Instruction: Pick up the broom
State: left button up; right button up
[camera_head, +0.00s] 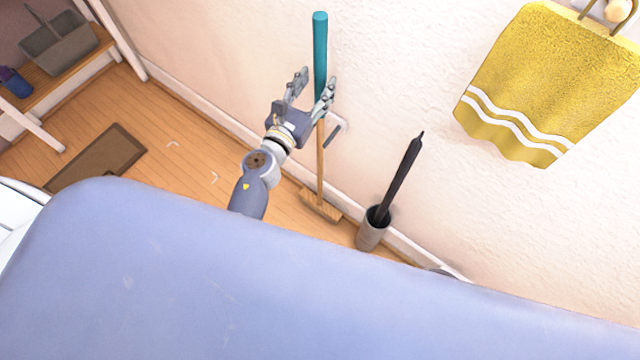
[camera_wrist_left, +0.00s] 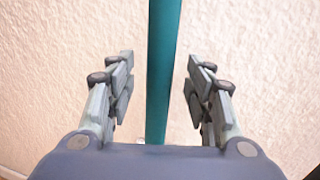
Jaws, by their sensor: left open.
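The broom (camera_head: 320,165) stands upright against the wall, with a teal upper handle, a wooden lower shaft and a wooden head on the floor. My left gripper (camera_head: 315,88) is open at the lower part of the teal section. In the left wrist view, the teal handle (camera_wrist_left: 162,70) runs vertically between the two open fingers of my left gripper (camera_wrist_left: 160,90), with a gap on each side. I cannot tell how deep the handle sits between the fingers. My right gripper is not in view.
A grey bin (camera_head: 371,232) holding a dark, long-handled item (camera_head: 402,175) stands right of the broom. A yellow towel (camera_head: 555,80) hangs on the wall. A brown mat (camera_head: 97,160) lies on the floor, and a wooden bench (camera_head: 70,68) with a grey caddy (camera_head: 58,45) stands left.

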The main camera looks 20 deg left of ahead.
pick_arm(q)
jog(key=shift+w+d, duration=0.2)
jog(key=shift+w, duration=1.2)
grip_shut()
jog(key=shift+r, duration=0.15)
